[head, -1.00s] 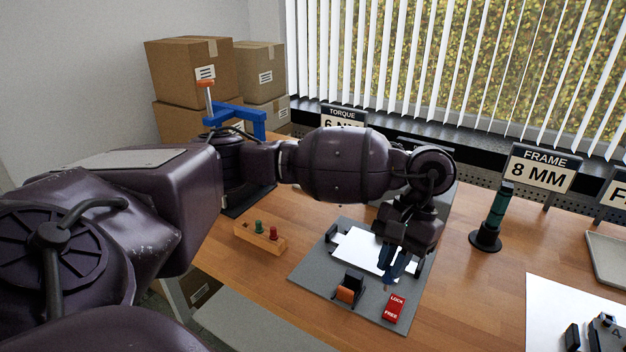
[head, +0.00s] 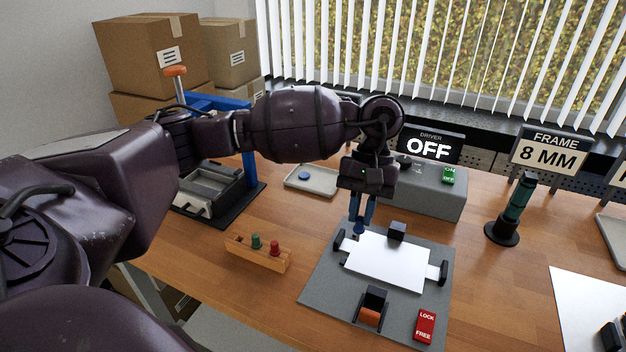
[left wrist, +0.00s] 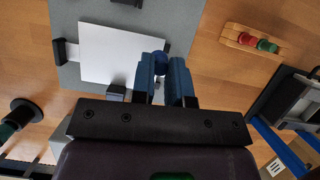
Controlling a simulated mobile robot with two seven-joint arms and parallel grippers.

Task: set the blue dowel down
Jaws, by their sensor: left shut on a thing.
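My left gripper (head: 362,216) is shut on the blue dowel (head: 358,230), above the back left edge of the grey fixture plate. In the left wrist view the dowel (left wrist: 160,66) shows between the two blue fingers (left wrist: 163,84); most of it is hidden by them. A wooden rack (head: 256,257) with a green dowel (head: 256,241) and a red dowel (head: 275,247) lies on the table to the left of the gripper. It also shows at the upper right of the left wrist view (left wrist: 240,45). My right gripper is not in view.
The grey fixture plate (head: 318,288) carries a white sheet (head: 388,263), black stops and a red LOCK/FREE switch (head: 425,326). Behind are a tray (head: 312,190) with a blue disc and a grey driver box (head: 432,195). Bare table lies between rack and plate.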

